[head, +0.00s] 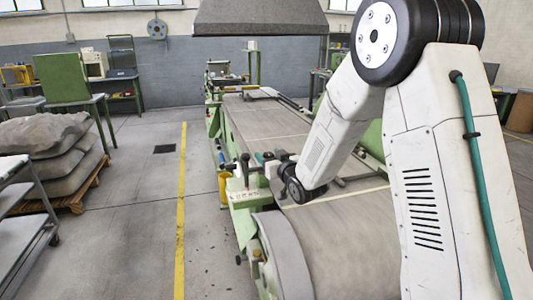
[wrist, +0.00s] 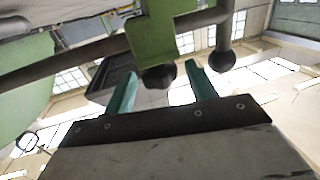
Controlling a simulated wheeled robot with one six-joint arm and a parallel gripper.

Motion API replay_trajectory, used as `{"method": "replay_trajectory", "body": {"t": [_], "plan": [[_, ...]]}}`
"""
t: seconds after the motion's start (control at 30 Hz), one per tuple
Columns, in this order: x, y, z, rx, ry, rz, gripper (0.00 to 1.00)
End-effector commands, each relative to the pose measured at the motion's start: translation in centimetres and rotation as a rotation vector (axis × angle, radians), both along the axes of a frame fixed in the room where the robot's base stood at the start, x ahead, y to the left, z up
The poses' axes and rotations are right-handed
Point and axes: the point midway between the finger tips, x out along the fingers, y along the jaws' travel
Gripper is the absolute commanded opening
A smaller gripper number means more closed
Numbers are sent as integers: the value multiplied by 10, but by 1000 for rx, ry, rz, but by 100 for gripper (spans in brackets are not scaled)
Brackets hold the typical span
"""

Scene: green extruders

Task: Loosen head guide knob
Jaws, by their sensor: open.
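The green extruder (head: 240,215) runs away from me in the head view, with a grey belt along its top. My gripper (head: 262,158) is low over its near left edge, partly hidden by my own wrist. In the wrist view my gripper (wrist: 161,70) shows two teal fingers spread apart, with nothing held. A dark round knob (wrist: 158,77) appears in the gap between the fingertips, below a green bracket (wrist: 160,28). A second dark knob (wrist: 222,60) is just right of the right finger. I cannot tell which is the head guide knob, or whether a finger touches one.
A dark bar (wrist: 65,62) crosses behind the bracket in the wrist view. A large roller (head: 275,255) is at the extruder's near end. Sacks on a pallet (head: 50,150) and a metal cart (head: 25,225) stand at left. The floor by the yellow line (head: 181,200) is clear.

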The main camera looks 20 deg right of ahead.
Motion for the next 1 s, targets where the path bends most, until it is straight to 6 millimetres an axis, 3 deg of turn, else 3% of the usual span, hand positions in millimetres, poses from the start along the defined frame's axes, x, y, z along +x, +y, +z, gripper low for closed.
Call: {"method": "replay_trajectory", "body": {"t": [0.2,0.53,0.7,1.0], "plan": [[24,5,0,1,0,1,56],[28,6,0,1,-1,0,56],[28,6,0,1,-1,0,11],[29,5,1,0,-4,68,12]]}}
